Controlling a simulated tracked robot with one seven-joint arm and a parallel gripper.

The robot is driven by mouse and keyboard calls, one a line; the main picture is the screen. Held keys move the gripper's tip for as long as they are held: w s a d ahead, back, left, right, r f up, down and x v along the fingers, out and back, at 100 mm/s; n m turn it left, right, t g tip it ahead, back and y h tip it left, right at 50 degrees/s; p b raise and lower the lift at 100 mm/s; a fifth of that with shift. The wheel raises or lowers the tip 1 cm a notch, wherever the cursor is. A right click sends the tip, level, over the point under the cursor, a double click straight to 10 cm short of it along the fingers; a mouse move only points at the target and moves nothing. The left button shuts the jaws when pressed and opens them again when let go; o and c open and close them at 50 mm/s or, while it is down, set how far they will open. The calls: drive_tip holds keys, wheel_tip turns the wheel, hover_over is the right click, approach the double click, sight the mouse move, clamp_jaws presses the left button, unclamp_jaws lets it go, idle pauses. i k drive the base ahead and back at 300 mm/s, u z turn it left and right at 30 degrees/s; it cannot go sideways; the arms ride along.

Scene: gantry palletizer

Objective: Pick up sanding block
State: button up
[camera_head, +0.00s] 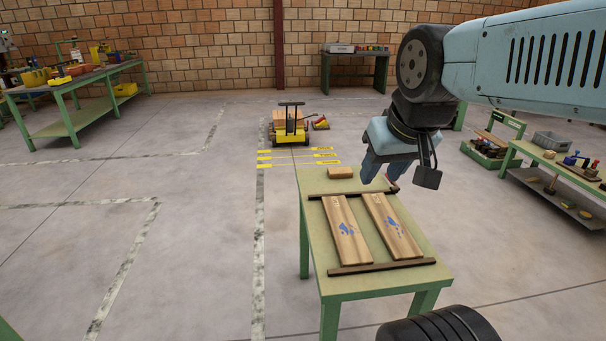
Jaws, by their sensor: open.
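A small tan block (340,172), which looks like the sanding block, lies flat at the far edge of the green table (337,286). My gripper (380,183) hangs down over the far right part of the table, to the right of the block and apart from it. Its fingers are blue-grey and open, with nothing seen between them. Two wooden boards with blue marks, a left board (346,232) and a right board (391,226), lie side by side on two dark strips on the table, nearer than the block.
A yellow cart (290,132) stands on the floor beyond the table. Green workbenches with tools stand at the left (65,112) and right (553,172). Another bench (355,54) stands by the brick wall. Open floor lies left of the table.

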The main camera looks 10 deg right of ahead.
sight(336, 172)
drive_tip(key=z, duration=0.7)
drive_tip(key=i, duration=0.1)
drive_tip(key=u, duration=2.55)
drive_tip(key=i, duration=1.85)
drive_tip(key=z, duration=2.9)
drive_tip(key=i, duration=0.35)
drive_tip(key=z, duration=0.35)
